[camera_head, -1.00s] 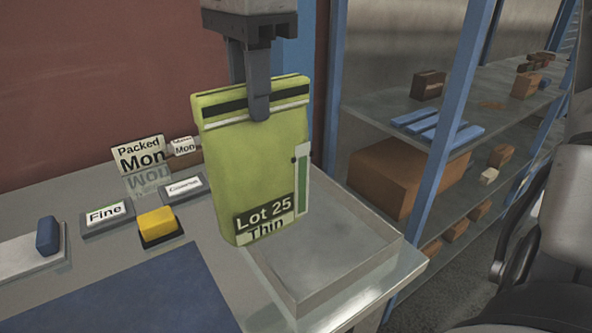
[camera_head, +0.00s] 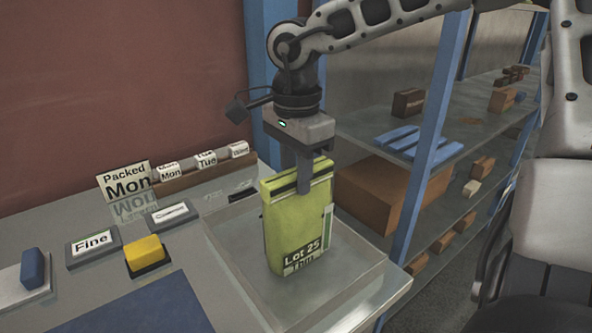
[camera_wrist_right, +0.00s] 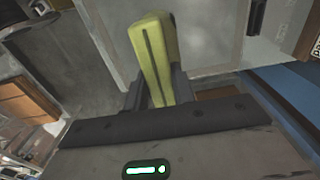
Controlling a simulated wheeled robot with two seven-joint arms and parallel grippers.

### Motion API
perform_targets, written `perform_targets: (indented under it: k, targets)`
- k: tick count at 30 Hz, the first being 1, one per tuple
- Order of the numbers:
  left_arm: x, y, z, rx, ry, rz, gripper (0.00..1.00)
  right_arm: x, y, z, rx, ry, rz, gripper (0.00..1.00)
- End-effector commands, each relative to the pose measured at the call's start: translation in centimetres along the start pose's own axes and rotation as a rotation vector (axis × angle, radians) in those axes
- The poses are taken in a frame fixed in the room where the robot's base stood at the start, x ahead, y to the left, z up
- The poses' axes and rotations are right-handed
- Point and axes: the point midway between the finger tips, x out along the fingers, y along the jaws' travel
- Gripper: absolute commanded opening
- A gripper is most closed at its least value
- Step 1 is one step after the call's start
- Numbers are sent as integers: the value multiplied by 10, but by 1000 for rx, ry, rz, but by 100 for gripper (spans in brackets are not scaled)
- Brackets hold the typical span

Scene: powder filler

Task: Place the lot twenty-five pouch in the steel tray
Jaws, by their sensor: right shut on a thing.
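The lot twenty-five pouch (camera_head: 297,225) is yellow-green, with a dark band near its top and a "Lot 25" label low on its front. It is upright, within the outline of the steel tray (camera_head: 350,303) in the head view. My right gripper (camera_head: 305,185) is shut on its top edge from above. In the right wrist view the pouch (camera_wrist_right: 155,60) sits between the fingers of the gripper (camera_wrist_right: 156,95). I cannot tell whether the pouch's bottom touches the tray floor. My left gripper is not in view.
A yellow block (camera_head: 145,251), a "Fine" sign (camera_head: 92,243) and a "Packed Mon" card (camera_head: 126,184) are left of the tray. A rack of day cards (camera_head: 205,170) stands behind. A blue-posted shelf (camera_head: 433,130) with boxes is at the right.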

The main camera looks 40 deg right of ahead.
Motion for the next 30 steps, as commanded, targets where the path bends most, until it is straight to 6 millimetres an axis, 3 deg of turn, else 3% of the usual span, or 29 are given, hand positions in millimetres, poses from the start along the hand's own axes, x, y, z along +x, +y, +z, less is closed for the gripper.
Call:
perform_targets:
  k: [10,11,13,24,30]
  targets:
    - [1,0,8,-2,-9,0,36,4,0,0,0,-1,-2,0]
    - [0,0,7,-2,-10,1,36,4,0,0,0,-1,-1,31]
    - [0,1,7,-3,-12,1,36,3,0,0,0,-1,-1,47]
    - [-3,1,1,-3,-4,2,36,-3,0,0,1,0,-3,47]
    - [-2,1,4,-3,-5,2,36,-37,-1,0,1,0,-8,47]
